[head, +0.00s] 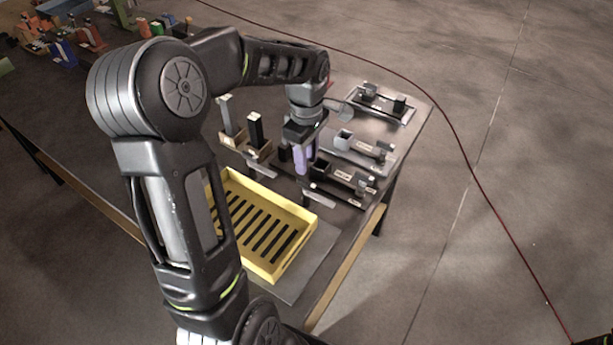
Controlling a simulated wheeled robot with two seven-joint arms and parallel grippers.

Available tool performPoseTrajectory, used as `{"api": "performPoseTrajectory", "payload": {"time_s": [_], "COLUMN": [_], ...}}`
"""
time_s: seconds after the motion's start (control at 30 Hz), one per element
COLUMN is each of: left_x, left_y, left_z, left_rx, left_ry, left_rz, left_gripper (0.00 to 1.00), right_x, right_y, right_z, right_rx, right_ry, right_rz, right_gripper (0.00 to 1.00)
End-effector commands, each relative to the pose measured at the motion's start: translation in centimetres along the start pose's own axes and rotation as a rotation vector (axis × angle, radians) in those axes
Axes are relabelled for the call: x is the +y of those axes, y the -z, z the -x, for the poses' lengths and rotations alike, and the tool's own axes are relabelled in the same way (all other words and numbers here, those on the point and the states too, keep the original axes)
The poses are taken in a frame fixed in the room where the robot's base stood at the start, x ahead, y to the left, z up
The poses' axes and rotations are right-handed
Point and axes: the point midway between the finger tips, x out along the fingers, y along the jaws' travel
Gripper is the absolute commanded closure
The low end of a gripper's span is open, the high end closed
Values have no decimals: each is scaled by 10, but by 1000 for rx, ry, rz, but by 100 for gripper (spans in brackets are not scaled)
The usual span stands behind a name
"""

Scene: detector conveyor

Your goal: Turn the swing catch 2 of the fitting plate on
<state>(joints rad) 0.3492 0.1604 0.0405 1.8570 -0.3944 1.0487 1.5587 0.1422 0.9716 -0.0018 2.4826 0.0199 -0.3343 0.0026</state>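My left gripper (301,158) points down over the table's right part, coming in from the left. A purple piece (304,160) shows at its fingertips; I cannot tell whether it is held or is beyond them. Several dark and grey plates with small blocks and levers lie there: a far plate (380,106), a middle plate (362,155) and a near plate (340,184). The gripper is just left of the middle and near plates. Their labels are too small to read, so I cannot tell which part is swing catch 2. My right gripper is out of view.
A yellow slotted tray (309,217) stands in front of the gripper on a grey mat (312,262). Upright black and grey posts on a tan holder (262,153) stand left of the gripper. Coloured items crowd the far left. A red cable (465,160) crosses the floor.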

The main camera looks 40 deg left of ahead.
Motion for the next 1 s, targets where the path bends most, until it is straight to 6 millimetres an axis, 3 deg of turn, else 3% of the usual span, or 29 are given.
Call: {"api": "performPoseTrajectory", "payload": {"time_s": [0.5, 0.9, 1.0], "left_x": [0, 0, 0], "left_y": [0, 0, 0], "left_z": [-71, -76, -76], "left_rx": [-1, -1, -1], "left_ry": [0, 0, 0], "left_rz": [0, -1, -1], "left_gripper": [68, 68, 76], "right_x": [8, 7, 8], "right_y": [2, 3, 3], "right_z": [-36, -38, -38], "right_rx": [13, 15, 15], "right_ry": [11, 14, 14], "right_rz": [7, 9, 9], "right_gripper": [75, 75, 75]}}
